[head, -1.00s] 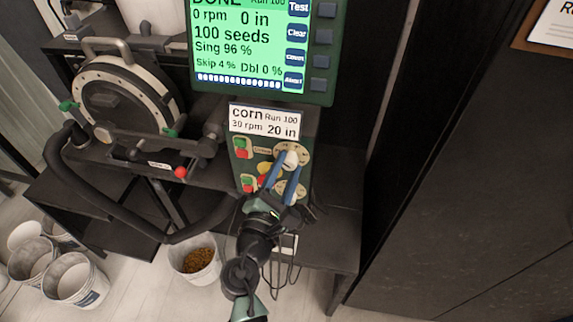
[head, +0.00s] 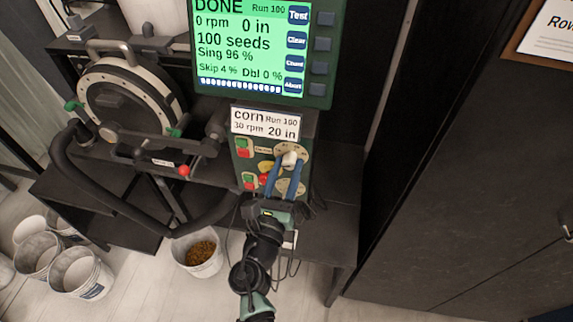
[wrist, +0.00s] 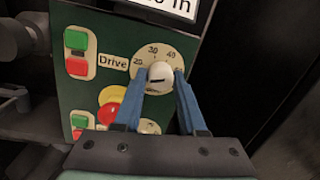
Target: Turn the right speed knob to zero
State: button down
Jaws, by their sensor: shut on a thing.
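A white knob (wrist: 160,77) sits at the centre of a cream dial (wrist: 152,52) marked 20, 30 and 40, beside a "Drive" label on the green panel (wrist: 128,30). It also shows in the head view (head: 289,159). My gripper (wrist: 162,80) has its two blue fingers on either side of this knob and is shut on it. A dark mark shows low on the knob's face; the setting it points to is unclear. A second dial (head: 290,188) lies below, partly hidden by my fingers and gripper body.
A screen (head: 250,45) reading DONE, 0 rpm, stands above. The seed meter (head: 125,100) with a red-tipped lever (head: 184,171) is at left.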

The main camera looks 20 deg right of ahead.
jog(key=shift+f+n+t+p, duration=0.1)
jog(key=shift+n+t+p, duration=0.25)
jog(key=shift+n, duration=1.35)
jog(key=shift+c, duration=2.4)
grip_release()
jog(key=shift+s, duration=0.15)
jog(key=b+v, duration=0.1)
jog(key=v, duration=1.1)
jog(key=shift+s+a, duration=0.25)
jog(key=shift+s, duration=0.1)
